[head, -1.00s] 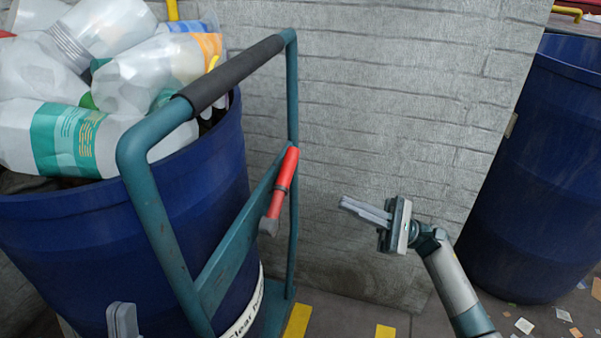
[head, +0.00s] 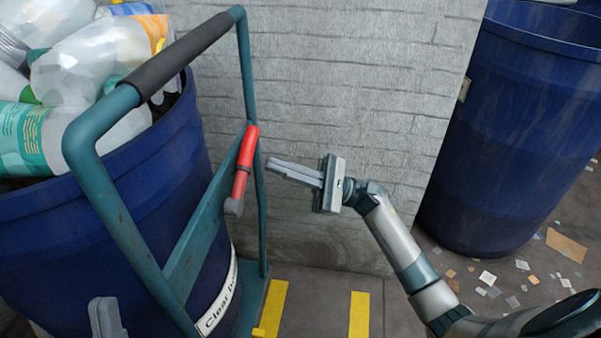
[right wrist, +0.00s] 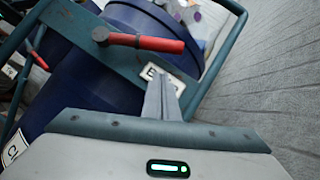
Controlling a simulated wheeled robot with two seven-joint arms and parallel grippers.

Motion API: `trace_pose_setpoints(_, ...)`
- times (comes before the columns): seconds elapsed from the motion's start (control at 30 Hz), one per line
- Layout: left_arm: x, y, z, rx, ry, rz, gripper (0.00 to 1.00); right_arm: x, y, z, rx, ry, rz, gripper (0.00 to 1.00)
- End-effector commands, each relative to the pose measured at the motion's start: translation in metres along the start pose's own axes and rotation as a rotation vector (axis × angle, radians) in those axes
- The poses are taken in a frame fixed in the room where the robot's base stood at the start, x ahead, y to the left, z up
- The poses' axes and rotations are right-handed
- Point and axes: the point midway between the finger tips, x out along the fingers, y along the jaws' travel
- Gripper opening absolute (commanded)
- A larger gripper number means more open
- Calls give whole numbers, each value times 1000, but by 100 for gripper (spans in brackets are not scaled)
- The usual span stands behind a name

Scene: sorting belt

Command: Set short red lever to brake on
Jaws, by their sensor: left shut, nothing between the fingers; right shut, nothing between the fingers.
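The short red lever (head: 247,150) is on the teal crossbar of a cart frame. Its grey pivot end is low and its red grip points up, leaning slightly right. In the right wrist view the lever (right wrist: 150,43) lies across the picture just beyond my fingertips. My right gripper (head: 270,165) is shut and empty, its fingers pointing left at the red grip with a small gap showing. Its closed fingers also show in the right wrist view (right wrist: 163,88). My left gripper (head: 105,318) is shut and empty at the lower left, partly cut off. No brake marking is readable.
The cart handle (head: 185,55) rises over a blue barrel (head: 150,175) full of plastic bottles. A grey brick wall (head: 350,110) stands behind my right gripper. Another blue barrel (head: 510,130) stands at right. Floor with yellow marks (head: 359,315) is clear below.

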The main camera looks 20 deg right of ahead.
Motion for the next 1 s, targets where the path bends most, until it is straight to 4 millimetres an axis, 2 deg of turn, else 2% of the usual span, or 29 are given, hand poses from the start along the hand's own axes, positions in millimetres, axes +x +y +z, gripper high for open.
trace_pose_setpoints(0.1,0,3,2,-7,-24,-1,0,19,0,6,-2,-1,2,0)
trace_pose_setpoints(0.33,-7,8,11,-21,-87,-3,0,36,0,24,0,0,1,0)
trace_pose_setpoints(1.0,-11,8,14,-20,-94,-3,0,41,0,29,-9,0,6,0)
